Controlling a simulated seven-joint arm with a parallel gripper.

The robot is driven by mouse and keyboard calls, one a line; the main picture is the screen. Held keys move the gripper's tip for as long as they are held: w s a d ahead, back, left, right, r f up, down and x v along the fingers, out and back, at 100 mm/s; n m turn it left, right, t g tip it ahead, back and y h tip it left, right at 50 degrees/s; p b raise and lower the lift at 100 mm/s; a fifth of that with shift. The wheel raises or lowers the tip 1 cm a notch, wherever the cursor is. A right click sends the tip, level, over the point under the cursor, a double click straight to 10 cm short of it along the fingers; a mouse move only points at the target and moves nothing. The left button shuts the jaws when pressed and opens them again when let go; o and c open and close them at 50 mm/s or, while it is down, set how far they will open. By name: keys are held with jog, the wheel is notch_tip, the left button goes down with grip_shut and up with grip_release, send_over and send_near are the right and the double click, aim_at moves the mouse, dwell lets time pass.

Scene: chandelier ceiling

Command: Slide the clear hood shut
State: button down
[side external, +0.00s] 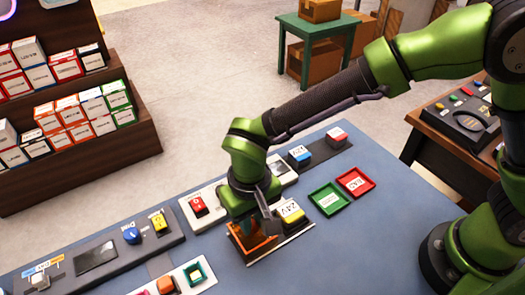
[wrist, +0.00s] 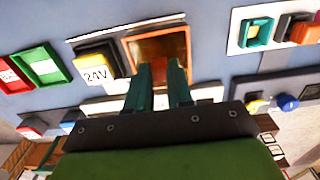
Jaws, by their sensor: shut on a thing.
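The hood (side external: 250,240) is a see-through box with orange-brown edges on a pale-edged base at the front of the blue bench. In the wrist view the hood (wrist: 158,44) lies just beyond my fingertips. A yellow block marked 24V (side external: 292,213) stands right beside it, uncovered; it also shows in the wrist view (wrist: 97,68). My gripper (side external: 267,222) is low over the hood, pointing down, its two fingers (wrist: 165,78) close together with a small orange-red part between them. This looks like the hood's grip. My gripper partly hides the hood in the side view.
Green tray (side external: 329,199) and red tray (side external: 355,181) lie to the right on the bench. A red switch (side external: 198,205), a blue block (side external: 299,155) and a red-topped block (side external: 336,136) stand behind. A panel with a blue knob (side external: 131,235) is at the left.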

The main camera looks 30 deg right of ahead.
jog(key=d, duration=1)
jog(key=shift+w, duration=0.1)
jog(key=shift+d, duration=0.1)
jog(key=c, duration=1)
grip_release()
jog(key=shift+r, duration=0.2)
notch_tip(320, 180, up, 17)
jog(key=shift+f, duration=0.2)
jog(key=shift+r, duration=0.1)
